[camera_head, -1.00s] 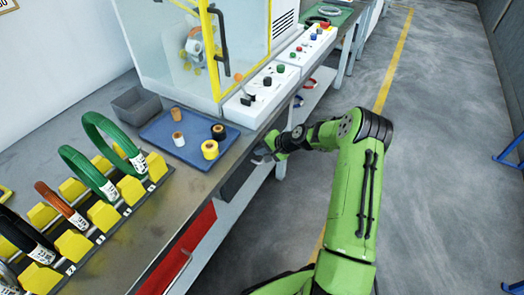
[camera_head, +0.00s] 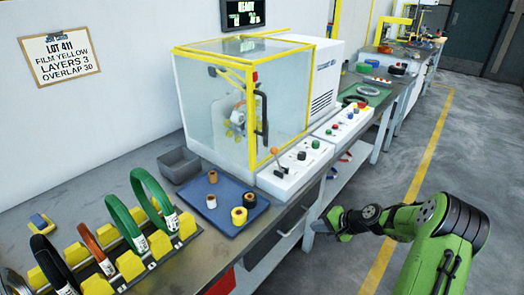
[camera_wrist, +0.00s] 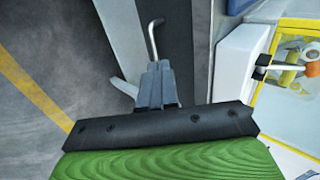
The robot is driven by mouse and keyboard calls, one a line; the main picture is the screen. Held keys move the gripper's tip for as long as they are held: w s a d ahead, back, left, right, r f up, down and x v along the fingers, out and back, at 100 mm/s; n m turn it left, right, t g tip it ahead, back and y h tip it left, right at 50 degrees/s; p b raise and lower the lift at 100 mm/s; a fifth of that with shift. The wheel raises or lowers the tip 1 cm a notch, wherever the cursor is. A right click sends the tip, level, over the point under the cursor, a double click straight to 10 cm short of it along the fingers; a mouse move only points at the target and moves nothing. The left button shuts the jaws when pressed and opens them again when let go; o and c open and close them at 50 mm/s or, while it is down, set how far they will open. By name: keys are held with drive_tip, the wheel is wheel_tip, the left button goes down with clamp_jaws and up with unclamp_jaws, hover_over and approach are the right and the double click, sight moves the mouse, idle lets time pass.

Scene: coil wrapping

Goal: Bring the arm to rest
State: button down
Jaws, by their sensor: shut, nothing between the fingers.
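My gripper (camera_head: 325,226) is beside the front edge of the bench, near the control panel's near end and apart from the tray. In the wrist view my gripper (camera_wrist: 158,68) is shut and empty. A thin bent metal handle (camera_wrist: 152,35) shows just beyond its fingertips; I cannot tell whether they touch. My green arm is bent, out over the floor to the right of the bench.
The bench holds a rack with coils (camera_head: 123,225), a blue tray (camera_head: 222,224) with tape rolls, a grey bin (camera_head: 178,165), a glazed machine (camera_head: 210,110) and a control panel (camera_head: 285,182). Grey floor with a yellow line (camera_head: 425,165) lies open at right.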

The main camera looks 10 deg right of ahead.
drive_tip(key=s+a+r+n+g+h+p, duration=0.2)
drive_tip(key=s+a+r+n+p, duration=0.3)
drive_tip(key=r, duration=0.7)
drive_tip(key=s+a+r+n+g+h+p, duration=0.1)
drive_tip(key=s+a+r+n+h, duration=0.1)
drive_tip(key=s+a+r, duration=0.75)
drive_tip(key=s+r+n+h+p, duration=0.1)
drive_tip(key=s+r+p, duration=0.1)
drive_tip(key=s+r, duration=0.4)
drive_tip(key=s+r+n+t+p, duration=0.1)
drive_tip(key=s+r+n+p, duration=0.1)
drive_tip(key=s+r, duration=0.4)
drive_tip(key=s, duration=0.4)
drive_tip(key=shift+s+a+h+p, duration=0.15)
drive_tip(key=shift+s+h+p, duration=0.15)
drive_tip(key=shift+h, duration=0.1)
drive_tip(key=c, duration=1.8)
unclamp_jaws()
drive_tip(key=shift+w, duration=0.1)
